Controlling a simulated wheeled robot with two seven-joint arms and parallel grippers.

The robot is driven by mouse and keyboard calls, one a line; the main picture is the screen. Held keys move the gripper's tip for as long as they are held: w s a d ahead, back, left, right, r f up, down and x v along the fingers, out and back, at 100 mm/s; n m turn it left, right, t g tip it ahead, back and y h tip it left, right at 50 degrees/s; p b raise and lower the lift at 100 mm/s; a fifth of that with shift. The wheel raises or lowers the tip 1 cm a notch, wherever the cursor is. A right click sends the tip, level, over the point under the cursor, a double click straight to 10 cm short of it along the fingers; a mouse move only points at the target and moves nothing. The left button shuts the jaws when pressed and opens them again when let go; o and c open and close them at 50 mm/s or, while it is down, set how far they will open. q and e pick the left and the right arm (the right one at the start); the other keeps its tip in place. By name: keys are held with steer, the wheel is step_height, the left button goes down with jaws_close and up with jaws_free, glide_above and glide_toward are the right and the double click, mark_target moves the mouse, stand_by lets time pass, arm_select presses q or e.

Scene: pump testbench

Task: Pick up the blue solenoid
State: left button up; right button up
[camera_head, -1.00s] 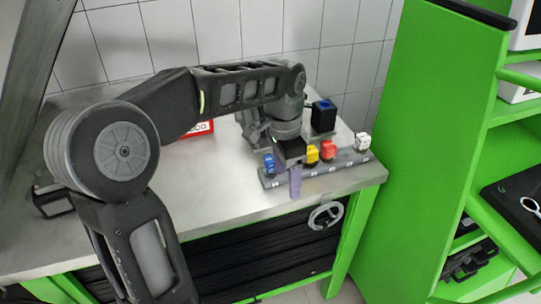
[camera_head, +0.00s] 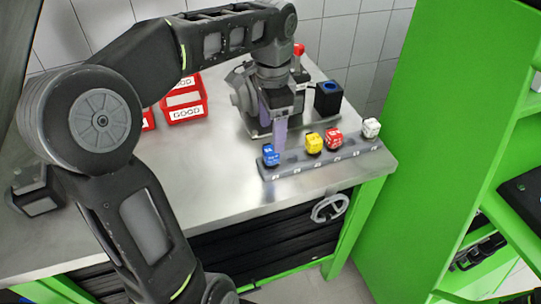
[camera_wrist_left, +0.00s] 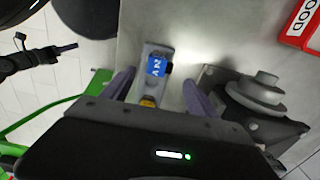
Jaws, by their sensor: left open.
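The blue solenoid (camera_head: 270,156) sits upright in the left end of a grey rack (camera_head: 290,171) near the table's front edge. In the left wrist view the blue solenoid (camera_wrist_left: 157,66) shows with white lettering. My left gripper (camera_head: 280,132) hangs just above and behind the rack in the head view, close to the blue solenoid. In the wrist view its two purple fingers (camera_wrist_left: 158,90) are apart with nothing between them touching; the blue solenoid lies just past the fingertips. In the head view one finger hides the other. My right gripper is not in view.
Yellow (camera_head: 314,143), red (camera_head: 333,138) and white (camera_head: 371,128) solenoids stand in the same rack. A black block with a blue top (camera_head: 328,98) and a grey pump (camera_head: 243,92) stand behind. Red bins (camera_head: 184,100) are at the back.

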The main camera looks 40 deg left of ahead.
mark_target(270, 147)
arm_select(q)
steer(key=shift+f, duration=0.5)
steer(key=f, duration=0.5)
steer(key=shift+s+a+f+p, duration=0.1)
steer(key=shift+s+p, duration=0.15)
steer(key=shift+p, duration=0.05)
steer(key=shift+c, duration=0.4)
steer(key=c, duration=1.1)
steer(key=shift+c, duration=0.2)
